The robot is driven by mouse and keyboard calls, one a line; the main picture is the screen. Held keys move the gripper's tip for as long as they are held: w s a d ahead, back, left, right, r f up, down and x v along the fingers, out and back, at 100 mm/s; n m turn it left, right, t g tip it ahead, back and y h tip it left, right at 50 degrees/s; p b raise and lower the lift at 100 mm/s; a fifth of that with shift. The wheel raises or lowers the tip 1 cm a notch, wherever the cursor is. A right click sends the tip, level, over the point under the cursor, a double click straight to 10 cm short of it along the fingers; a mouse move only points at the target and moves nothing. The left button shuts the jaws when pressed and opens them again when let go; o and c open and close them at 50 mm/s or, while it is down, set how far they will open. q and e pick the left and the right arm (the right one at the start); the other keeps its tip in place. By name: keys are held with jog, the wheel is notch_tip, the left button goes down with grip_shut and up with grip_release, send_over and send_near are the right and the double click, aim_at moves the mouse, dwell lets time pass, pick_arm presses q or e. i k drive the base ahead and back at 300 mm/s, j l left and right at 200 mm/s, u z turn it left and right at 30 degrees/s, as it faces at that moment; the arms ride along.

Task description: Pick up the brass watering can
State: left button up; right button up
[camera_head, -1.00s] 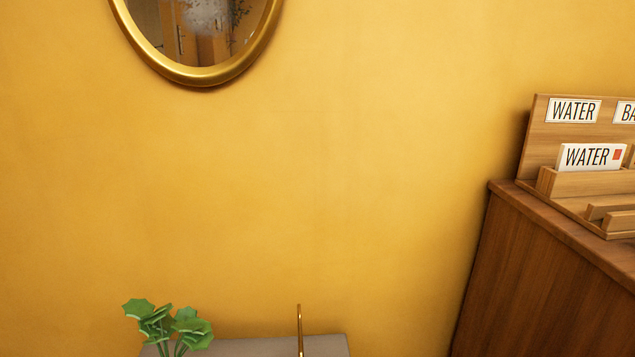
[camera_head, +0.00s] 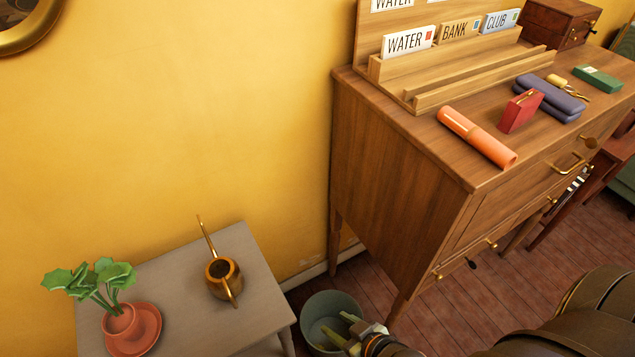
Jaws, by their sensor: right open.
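The brass watering can (camera_head: 222,277) stands on a small grey table (camera_head: 265,318) at the lower left. Its long thin spout points up and toward the wall, and its handle is on the near side. My right gripper (camera_head: 338,328) is at the bottom centre, to the right of the table and apart from the can. Its pale fingers are spread and empty, showing over a grey-green bin. My left gripper is not in view.
A potted plant (camera_head: 121,322) on a terracotta saucer stands left of the can. The bin (camera_head: 322,308) is on the floor between table and wooden dresser (camera_head: 400,170). The dresser top holds a letter rack (camera_head: 440,75), an orange tube (camera_head: 477,138) and small cases.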

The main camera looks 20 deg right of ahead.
aim_at(224, 276)
jog(key=k+j, duration=0.6)
jog(key=k, duration=0.15)
jog(key=k+j, duration=0.65)
jog(key=k, duration=0.05)
